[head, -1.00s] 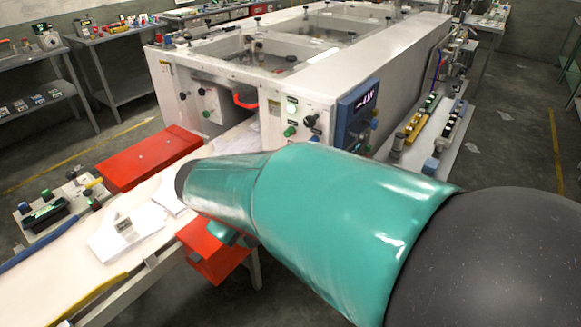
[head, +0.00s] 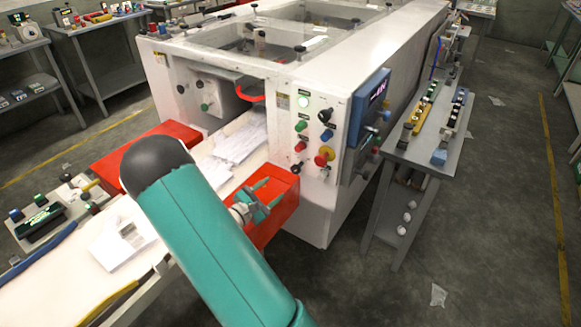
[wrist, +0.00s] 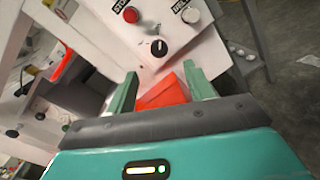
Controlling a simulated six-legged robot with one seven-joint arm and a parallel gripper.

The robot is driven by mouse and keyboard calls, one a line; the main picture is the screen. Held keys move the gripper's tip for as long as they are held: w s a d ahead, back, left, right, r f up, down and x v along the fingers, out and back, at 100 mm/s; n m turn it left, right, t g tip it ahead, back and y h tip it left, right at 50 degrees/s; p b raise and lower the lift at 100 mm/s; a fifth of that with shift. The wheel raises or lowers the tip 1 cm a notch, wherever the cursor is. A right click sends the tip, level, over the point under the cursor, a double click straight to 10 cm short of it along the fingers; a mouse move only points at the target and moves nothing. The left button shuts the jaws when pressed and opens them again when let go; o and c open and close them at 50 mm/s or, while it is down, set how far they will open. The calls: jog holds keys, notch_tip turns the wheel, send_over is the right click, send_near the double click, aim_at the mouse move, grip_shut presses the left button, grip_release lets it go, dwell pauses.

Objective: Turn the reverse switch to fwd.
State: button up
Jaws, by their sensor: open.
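A black rotary knob (wrist: 158,47) with a white pointer mark sits on the white machine panel just beyond my fingertips in the wrist view. I cannot read its label, so I cannot confirm that it is the reverse switch. The head view shows the control panel (head: 312,105) with several knobs and buttons, including a black knob (head: 325,115). My gripper (head: 272,194) is open and empty, in front of and left of the panel's lower part, over a red box. In the wrist view my gripper (wrist: 165,82) has its two green fingers apart, not touching the knob.
The red box (head: 283,180) lies beneath my gripper, beside the white feed table (head: 205,170). A red button (wrist: 131,14) and a white button (wrist: 191,15) sit beyond the knob. A blue-framed display (head: 370,105) juts out right of the panel.

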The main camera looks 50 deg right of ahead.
aim_at(294, 170)
jog(key=shift+n+t, duration=0.3)
jog(key=d, duration=1.4)
jog(key=shift+w+f, duration=0.15)
jog(key=shift+f, duration=0.15)
jog(key=c, duration=1)
